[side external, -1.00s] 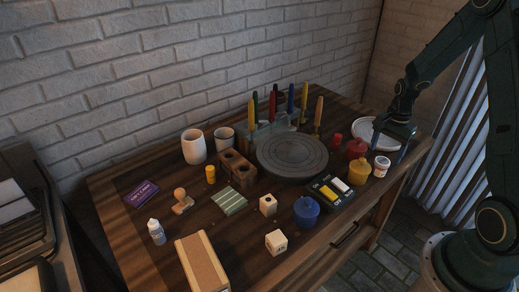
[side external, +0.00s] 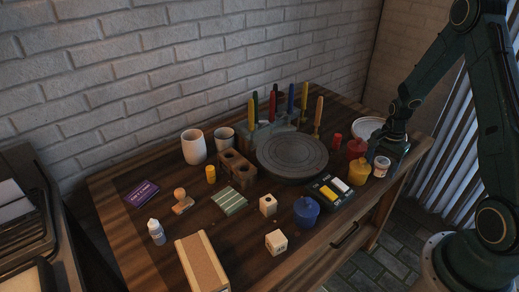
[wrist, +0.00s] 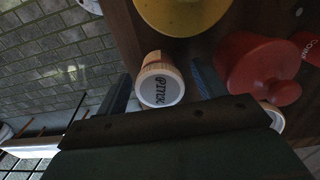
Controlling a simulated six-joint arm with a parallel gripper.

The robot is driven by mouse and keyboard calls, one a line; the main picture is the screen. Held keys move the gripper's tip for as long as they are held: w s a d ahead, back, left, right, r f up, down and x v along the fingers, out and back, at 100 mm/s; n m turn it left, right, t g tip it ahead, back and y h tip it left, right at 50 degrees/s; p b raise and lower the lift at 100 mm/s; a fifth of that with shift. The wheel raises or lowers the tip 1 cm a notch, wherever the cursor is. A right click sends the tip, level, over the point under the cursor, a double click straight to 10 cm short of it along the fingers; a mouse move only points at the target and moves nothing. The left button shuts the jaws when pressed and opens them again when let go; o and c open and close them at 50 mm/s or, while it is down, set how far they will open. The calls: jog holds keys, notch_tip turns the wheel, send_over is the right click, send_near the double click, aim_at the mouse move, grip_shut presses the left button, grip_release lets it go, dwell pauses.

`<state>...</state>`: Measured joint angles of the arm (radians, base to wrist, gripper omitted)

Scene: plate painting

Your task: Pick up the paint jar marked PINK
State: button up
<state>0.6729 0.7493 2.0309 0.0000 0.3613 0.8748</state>
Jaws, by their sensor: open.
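The small white paint jar (side external: 381,166) stands near the table's right front edge in the side view. In the wrist view the jar (wrist: 160,86) shows its pale lid with dark lettering that appears to read PINK. My gripper (side external: 392,150) is low beside and behind the jar in the side view. In the wrist view one dark finger of my gripper (wrist: 162,76) is on each side of the jar, with a gap visible on both sides. It is open and holds nothing. Part of the jar's far side is hidden.
A yellow lidded pot (side external: 360,171) and a red lidded pot (side external: 356,149) stand close to the jar's left. A white plate (side external: 368,127) lies behind, partly hidden by my arm. A black paint tray (side external: 325,192) and a grey turntable (side external: 292,155) are farther left.

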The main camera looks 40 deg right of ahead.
jog(key=shift+f, duration=0.65)
jog(key=c, duration=1.1)
